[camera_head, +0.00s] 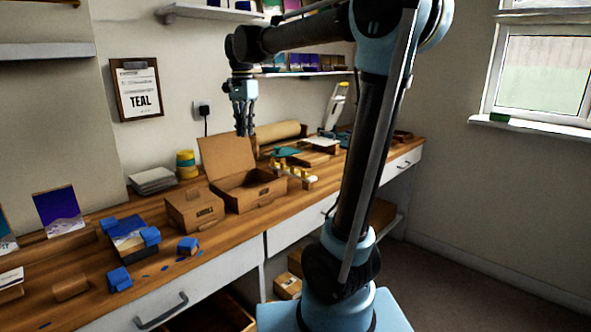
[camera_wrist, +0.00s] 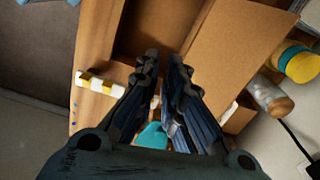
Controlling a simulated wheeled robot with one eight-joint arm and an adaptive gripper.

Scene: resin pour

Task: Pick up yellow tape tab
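I cannot pick out the yellow tape tab with certainty. Small yellow pieces (camera_head: 283,166) show in the head view, just right of the open cardboard box (camera_head: 262,192). In the wrist view, a white piece with yellow bands (camera_wrist: 99,84) lies near the wooden bench edge, left of my fingers. My gripper (camera_head: 245,131) hangs above the back of the bench near the box lid, pointing down. In the wrist view my gripper (camera_wrist: 164,57) shows a narrow gap between its fingertips, with nothing held there. The fingers hide part of the bench below.
A closed carton (camera_head: 194,210) stands left of the open box. A yellow and teal roll (camera_head: 186,164) stands behind it. A brown paper roll (camera_head: 281,133) lies at the back. Blue blocks (camera_head: 119,279) sit at the left. A shelf (camera_head: 303,73) hangs above the bench.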

